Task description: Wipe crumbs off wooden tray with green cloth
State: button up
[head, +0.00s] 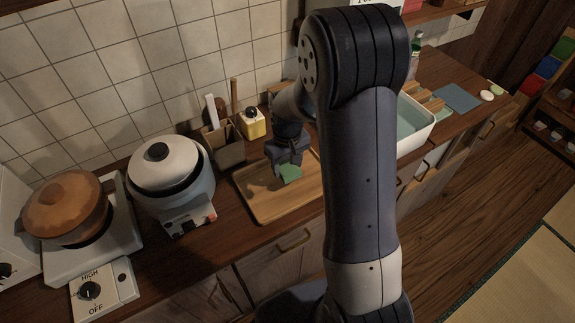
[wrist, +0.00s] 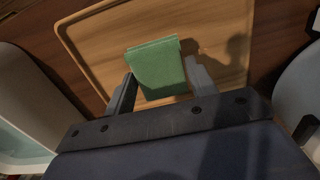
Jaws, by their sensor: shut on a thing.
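The wooden tray (head: 267,209) lies on the counter in the middle of the head view, and fills much of the upper wrist view (wrist: 105,48). My gripper (head: 286,166) is over the tray, pointing down. In the wrist view its two fingers (wrist: 160,88) are shut on the green cloth (wrist: 155,62), which sits between them. The cloth also shows below my gripper in the head view (head: 290,173). It is low over the tray; I cannot tell whether it touches the surface. No crumbs can be made out. My arm hides the tray's right part in the head view.
A rice cooker (head: 172,181) stands left of the tray, with a pot (head: 66,207) on a stove beyond it. A utensil holder (head: 223,143) and a yellow bottle (head: 252,124) stand behind the tray. A white basin (head: 413,126) is at the right.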

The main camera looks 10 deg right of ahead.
jog(key=shift+r+p, duration=0.8)
jog(key=shift+r, duration=0.7)
